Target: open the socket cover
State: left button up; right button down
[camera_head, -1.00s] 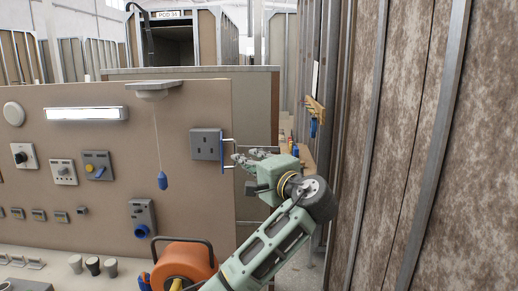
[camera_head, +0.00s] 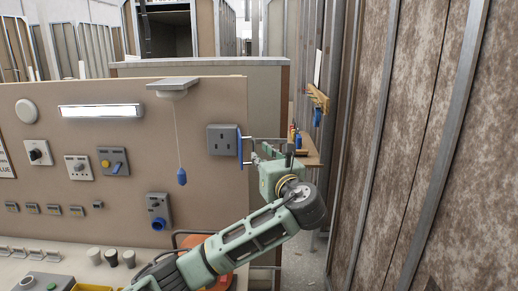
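The grey double socket (camera_head: 222,140) is mounted near the right end of the beige panel, its face exposed. Its clear cover (camera_head: 240,147), with a blue hinge-side strip and thin pale edges, stands out from the socket's right side and appears swung open. My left gripper (camera_head: 259,154) is just right of the socket, at the cover. The fingers are small and overlap the cover's edges, so contact and finger opening are unclear. My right gripper is not in view.
A blue pull-cord handle (camera_head: 182,177) hangs left of the socket. A grey unit with a blue outlet (camera_head: 158,211) is below. An orange rounded object (camera_head: 218,277) is partly hidden behind my arm. A brown wall (camera_head: 430,140) stands close on the right.

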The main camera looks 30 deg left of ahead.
aim_at(254, 151)
pick_arm(q)
jog(key=p+x, duration=0.2)
jog(key=x, duration=0.3)
jog(key=shift+a, duration=0.2)
jog(key=shift+w+a, duration=0.25)
jog(key=shift+w, duration=0.1)
jog(key=shift+c, duration=0.2)
grip_shut()
